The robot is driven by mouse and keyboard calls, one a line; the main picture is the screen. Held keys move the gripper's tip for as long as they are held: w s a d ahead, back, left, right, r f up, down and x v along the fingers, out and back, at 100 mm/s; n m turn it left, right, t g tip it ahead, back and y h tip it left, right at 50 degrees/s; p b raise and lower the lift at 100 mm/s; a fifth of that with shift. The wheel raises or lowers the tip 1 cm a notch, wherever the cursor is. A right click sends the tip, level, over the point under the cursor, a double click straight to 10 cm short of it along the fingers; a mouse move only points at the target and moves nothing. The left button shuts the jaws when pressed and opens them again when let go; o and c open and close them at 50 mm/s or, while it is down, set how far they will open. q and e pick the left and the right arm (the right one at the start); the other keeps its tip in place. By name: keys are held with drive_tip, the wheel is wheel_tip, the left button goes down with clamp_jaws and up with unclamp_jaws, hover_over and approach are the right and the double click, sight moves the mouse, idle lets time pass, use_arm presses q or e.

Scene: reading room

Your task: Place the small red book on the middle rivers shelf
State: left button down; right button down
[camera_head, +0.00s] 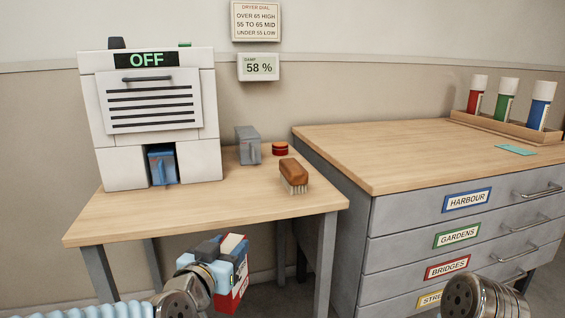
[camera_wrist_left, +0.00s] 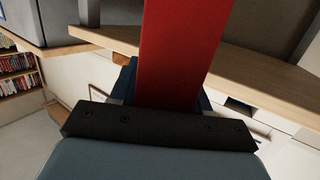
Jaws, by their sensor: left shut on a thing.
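The small red book (camera_wrist_left: 185,50) shows as a red slab held in my left gripper in the left wrist view. In the head view the red book (camera_head: 237,293) shows at the lower middle, red with a pale part, in front of the wooden table and below its top. My left gripper (camera_head: 218,255) is shut on it, with blue jaw parts around it. My right arm's metal end (camera_head: 487,299) shows at the lower right in the head view, but its fingers are not seen. The rivers shelf is not clearly seen; bookshelves (camera_wrist_left: 18,75) with books stand far left in the wrist view.
A wooden table (camera_head: 110,222) holds a white machine reading OFF (camera_head: 150,75), a grey block (camera_head: 248,150), a red round tin (camera_head: 280,148) and a brush (camera_head: 293,174). A labelled drawer cabinet (camera_head: 400,160) stands right, with bottles in a rack (camera_head: 508,130).

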use_arm(q)
drive_tip(key=w+d+f+n+y, duration=0.1)
drive_tip(key=d+f+y, duration=0.1)
drive_tip(key=f, duration=1.3)
drive_tip(key=w+d+f+n+y, duration=0.2)
drive_tip(key=f, duration=1.3)
drive_tip(key=a+r+p, duration=0.3)
drive_tip(key=a, duration=0.3)
drive_tip(key=a+r+p, duration=0.2)
drive_tip(key=a+p, duration=0.1)
drive_tip(key=a, duration=0.4)
drive_tip(key=shift+s+a+r+t, duration=0.2)
drive_tip(key=shift+a+r+t, duration=0.05)
drive_tip(key=shift+r+t, duration=0.15)
